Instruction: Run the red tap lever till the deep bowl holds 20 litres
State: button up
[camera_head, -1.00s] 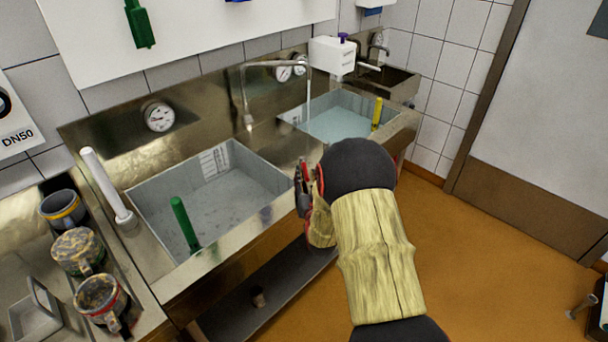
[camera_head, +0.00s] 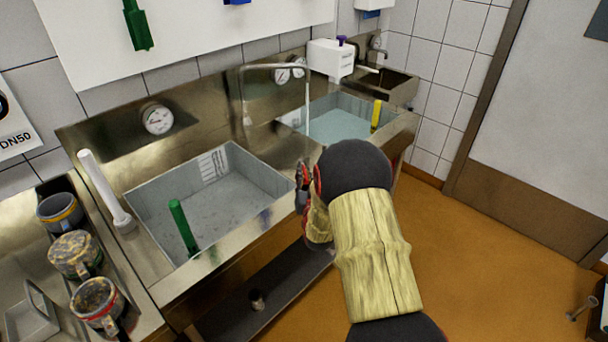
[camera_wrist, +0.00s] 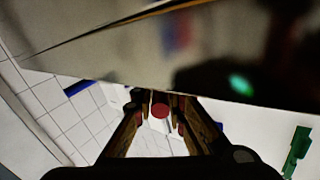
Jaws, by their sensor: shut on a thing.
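My gripper (camera_head: 303,186) is at the front edge of the steel sink unit, between the two basins. In the wrist view its fingers (camera_wrist: 160,117) are closed around a round red end (camera_wrist: 160,110), which looks like the red tap lever. The rest of the lever is hidden. A bent steel spout (camera_head: 277,66) rises behind, and a thin pale line like a water stream (camera_head: 308,105) hangs from its tip. I cannot tell which vessel is the deep bowl.
The left basin (camera_head: 150,208) has a green standpipe (camera_head: 183,226) and volume marks (camera_head: 212,166). The right basin holds bluish water (camera_head: 338,124) and a yellow standpipe (camera_head: 376,114). Several mugs stand left, including a dark one (camera_head: 60,211).

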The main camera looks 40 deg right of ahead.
grip_shut()
dwell(0.5)
jog(key=shift+s+d+n+y, duration=0.15)
jog(key=shift+d+n+y, duration=0.05)
jog(key=shift+n+y, duration=0.1)
jog(key=shift+s+d+n+t+y+b, duration=0.1)
jog(key=shift+d+n+t+y+b, duration=0.25)
jog(key=shift+y, duration=0.3)
jog(key=shift+s+d+n+t+y+b, duration=0.2)
jog(key=shift+n+t+y, duration=0.2)
jog(key=shift+n+y, duration=0.25)
jog(key=shift+s+d+n+t+y+b, duration=0.1)
jog(key=shift+d+n+t+y+b, duration=0.25)
jog(key=shift+y, duration=0.35)
jog(key=shift+d+n+t+y+p, duration=0.1)
jog(key=shift+d+n+y+p, duration=0.15)
jog(key=shift+n+y, duration=0.65)
jog(key=shift+d+n+t+y+p, duration=0.1)
jog(key=shift+d+n+y, duration=0.35)
jog(key=shift+y, duration=0.85)
jog(key=shift+d+n+t+y+p, duration=0.1)
jog(key=shift+d+n+y+p, duration=0.1)
jog(key=shift+n+y, duration=0.75)
jog(key=o, duration=0.7)
grip_release()
jog(key=shift+c, duration=0.2)
jog(key=shift+o, duration=0.2)
